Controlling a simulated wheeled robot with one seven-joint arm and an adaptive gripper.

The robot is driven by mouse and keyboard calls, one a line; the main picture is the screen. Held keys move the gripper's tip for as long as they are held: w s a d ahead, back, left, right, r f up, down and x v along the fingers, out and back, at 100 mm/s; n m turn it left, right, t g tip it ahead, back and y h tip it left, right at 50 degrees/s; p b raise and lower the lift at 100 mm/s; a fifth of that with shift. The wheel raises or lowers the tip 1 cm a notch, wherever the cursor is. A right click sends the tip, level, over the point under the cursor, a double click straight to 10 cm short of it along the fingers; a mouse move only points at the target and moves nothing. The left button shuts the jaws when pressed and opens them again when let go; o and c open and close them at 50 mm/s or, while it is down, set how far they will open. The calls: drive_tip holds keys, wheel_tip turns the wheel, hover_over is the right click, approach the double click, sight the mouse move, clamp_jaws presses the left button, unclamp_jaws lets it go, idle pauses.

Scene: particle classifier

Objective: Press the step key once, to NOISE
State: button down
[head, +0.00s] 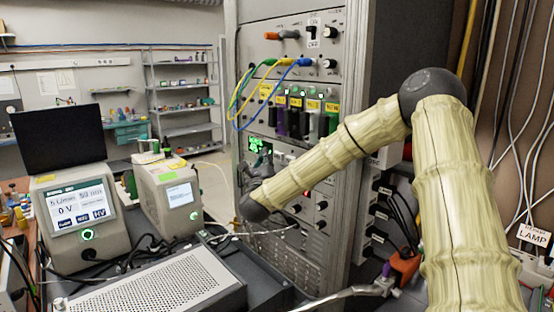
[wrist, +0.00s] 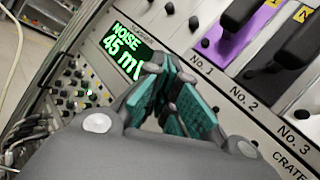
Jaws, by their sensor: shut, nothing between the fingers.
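My gripper (wrist: 168,72) is shut and empty, with its teal-padded fingers pointing at the rack panel just below and right of a small display (wrist: 126,50). The display shows green text reading NOISE and 45 m, its right end cut off by my fingers. I cannot pick out the step key; my fingers cover part of the panel, and I cannot tell whether they touch it. In the head view my gripper (head: 259,168) is at the rack front, just below the green display (head: 255,145).
Black levers on coloured plates, labelled No. 1, No. 2 (wrist: 240,15) and No. 3, are right of my fingers. Small knobs and plugged cables (wrist: 70,90) are at left. In the head view, yellow, green and blue cables (head: 262,75) loop above; instruments (head: 80,215) stand left.

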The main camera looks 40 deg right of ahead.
drive_tip(key=shift+s+a+b, duration=0.2)
drive_tip(key=shift+a+b, duration=1.05)
drive_tip(key=shift+a, duration=0.95)
